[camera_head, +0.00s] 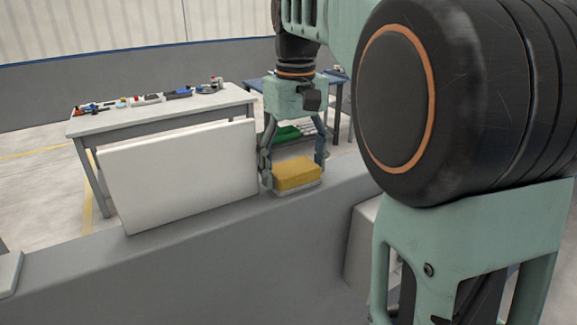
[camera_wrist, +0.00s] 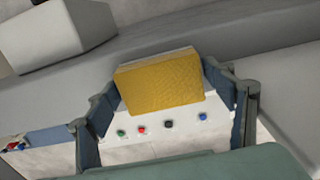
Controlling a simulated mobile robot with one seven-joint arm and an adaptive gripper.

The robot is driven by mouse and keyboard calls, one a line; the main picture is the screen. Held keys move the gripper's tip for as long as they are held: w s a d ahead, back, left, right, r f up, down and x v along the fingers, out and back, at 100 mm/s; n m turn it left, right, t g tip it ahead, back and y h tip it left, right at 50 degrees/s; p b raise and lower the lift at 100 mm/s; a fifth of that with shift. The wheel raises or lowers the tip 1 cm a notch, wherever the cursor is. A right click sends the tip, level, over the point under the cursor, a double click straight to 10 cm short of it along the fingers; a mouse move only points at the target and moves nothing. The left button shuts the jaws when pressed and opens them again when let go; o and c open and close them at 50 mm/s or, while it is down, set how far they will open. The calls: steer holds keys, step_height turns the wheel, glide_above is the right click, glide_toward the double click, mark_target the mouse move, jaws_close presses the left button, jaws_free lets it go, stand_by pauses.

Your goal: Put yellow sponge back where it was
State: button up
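The yellow sponge (camera_head: 297,173) is a small block with a pale layer along its lower edge. It is at the grey ledge, just right of a large white panel. My gripper (camera_head: 293,168) points down, with one finger at each side of the sponge. In the wrist view, the sponge (camera_wrist: 160,84) lies between the fingertips (camera_wrist: 161,78), which appear to touch both its sides. My gripper looks shut on it. Whether the sponge rests on the ledge or is just above it is hard to tell.
The white panel (camera_head: 180,172) leans upright along the grey ledge (camera_head: 200,250). A white table (camera_head: 160,112) with several small tools stands behind, and a blue table (camera_head: 338,90) is behind my gripper. Several coloured buttons (camera_wrist: 168,124) show below the sponge in the wrist view.

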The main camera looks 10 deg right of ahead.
mark_target(295, 167)
step_height(295, 167, up, 12)
steer(key=p, duration=0.2)
stand_by(0.5)
